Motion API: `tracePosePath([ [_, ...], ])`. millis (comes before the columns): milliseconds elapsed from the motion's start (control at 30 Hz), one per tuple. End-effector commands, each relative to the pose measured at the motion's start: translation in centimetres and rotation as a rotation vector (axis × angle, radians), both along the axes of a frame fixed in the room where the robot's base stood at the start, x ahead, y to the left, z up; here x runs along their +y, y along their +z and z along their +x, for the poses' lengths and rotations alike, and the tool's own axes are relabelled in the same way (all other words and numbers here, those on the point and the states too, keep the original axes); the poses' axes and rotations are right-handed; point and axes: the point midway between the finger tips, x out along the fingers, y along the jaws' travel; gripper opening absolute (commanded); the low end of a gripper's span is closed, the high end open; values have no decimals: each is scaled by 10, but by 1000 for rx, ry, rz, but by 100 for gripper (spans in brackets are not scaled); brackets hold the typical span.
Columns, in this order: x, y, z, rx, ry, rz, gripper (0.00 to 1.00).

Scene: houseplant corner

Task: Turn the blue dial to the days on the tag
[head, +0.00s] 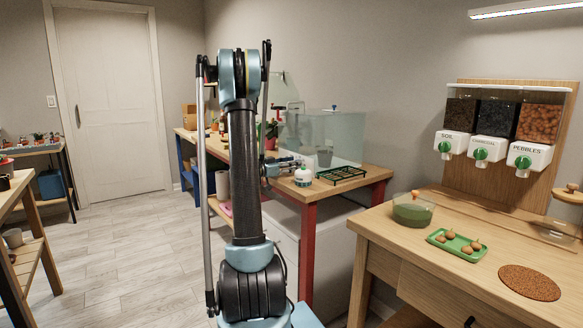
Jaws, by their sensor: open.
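I cannot make out a blue dial or a readable tag in the head view. My gripper (291,163) is small and partly hidden behind my own arm, over the red-legged wooden bench (375,173). It is open, close to a small white rounded object (303,177) with a dark band. I cannot tell whether they touch, or whether this object carries the dial. I see nothing held in the gripper.
A green wire rack (342,176) and a glass tank (325,137) stand beside the white object. At right, a wooden table holds a green-filled bowl (412,210), a green tray (437,238) and a brown mat (529,282), below three dispensers (480,150). The floor at left is clear.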

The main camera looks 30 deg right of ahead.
Motion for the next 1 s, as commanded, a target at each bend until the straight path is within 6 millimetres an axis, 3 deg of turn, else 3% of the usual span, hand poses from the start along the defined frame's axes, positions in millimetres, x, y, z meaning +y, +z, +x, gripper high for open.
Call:
tracePosePath([
  [267, -2, 0, 0, 0, 0, 0, 44],
  [500, -2, 0, 0, 0, 0, 0, 0],
  [1000, -1, 0, 1, -160, 1, 22, 0],
])
